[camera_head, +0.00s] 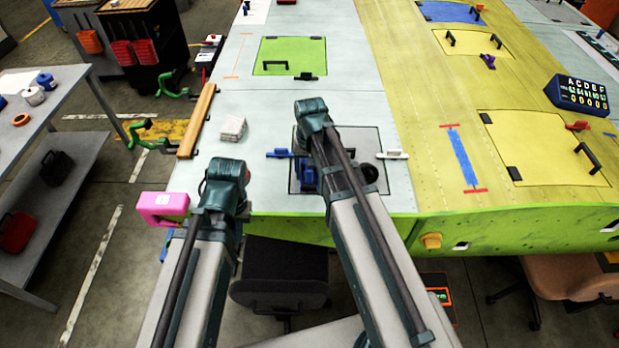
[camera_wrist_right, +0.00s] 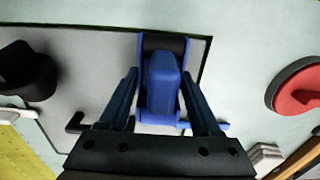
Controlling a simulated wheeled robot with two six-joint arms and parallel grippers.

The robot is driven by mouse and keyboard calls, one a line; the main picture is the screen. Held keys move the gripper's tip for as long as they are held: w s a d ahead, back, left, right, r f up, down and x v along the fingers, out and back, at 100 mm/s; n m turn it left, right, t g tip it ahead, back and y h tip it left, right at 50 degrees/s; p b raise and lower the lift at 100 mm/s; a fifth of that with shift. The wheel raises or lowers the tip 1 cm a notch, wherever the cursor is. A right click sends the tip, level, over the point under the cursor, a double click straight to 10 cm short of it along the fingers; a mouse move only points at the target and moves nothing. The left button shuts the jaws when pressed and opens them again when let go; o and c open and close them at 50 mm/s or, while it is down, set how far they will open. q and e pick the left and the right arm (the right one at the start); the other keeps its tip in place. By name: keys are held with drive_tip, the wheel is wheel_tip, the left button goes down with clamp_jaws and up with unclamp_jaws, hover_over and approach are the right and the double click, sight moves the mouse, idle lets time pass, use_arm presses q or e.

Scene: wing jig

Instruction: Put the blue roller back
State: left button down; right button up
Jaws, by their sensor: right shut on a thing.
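The blue roller (camera_wrist_right: 162,85) is between the two fingers of my right gripper (camera_wrist_right: 160,76) in the right wrist view. Its dark cylinder lies at the far end inside a blue frame, over the grey panel (camera_wrist_right: 85,70). In the head view a blue part (camera_head: 307,176) beside my right arm, over the grey panel with a dark outline, looks like the same roller. My right gripper's fingers are hidden there by the arm. I cannot tell whether the roller touches the panel. My left gripper (camera_head: 224,182) is over the wing's near left edge; its fingers are hidden.
A blue clamp (camera_head: 279,153), a white clamp (camera_head: 392,155) and a black knob (camera_head: 370,172) are around the panel. A stack of pale pads (camera_head: 232,128) and a pink clamp (camera_head: 163,207) are to the left. A red disc (camera_wrist_right: 298,88) lies right of the roller in the wrist view.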

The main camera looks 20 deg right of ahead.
drive_tip(key=shift+f, duration=0.55)
use_arm(q)
drive_tip(key=shift+d+f, duration=0.1)
drive_tip(key=shift+f, duration=0.3)
use_arm(e)
drive_tip(key=shift+r, duration=0.15)
drive_tip(key=o, duration=1.3)
use_arm(q)
drive_tip(key=shift+f, duration=0.1)
use_arm(e)
wheel_tip(320, 180, up, 12)
drive_tip(key=p, duration=1.2)
drive_tip(key=shift+d, duration=0.1)
use_arm(q)
wheel_tip(320, 180, up, 12)
use_arm(e)
drive_tip(key=s+a+n+h, duration=0.1)
drive_tip(key=s+a+n, duration=0.5)
drive_tip(key=s+a, duration=0.4)
drive_tip(key=s, duration=0.4)
drive_tip(key=shift+s+a+n, duration=0.3)
drive_tip(key=shift+a+n, duration=0.05)
drive_tip(key=shift+n, duration=0.05)
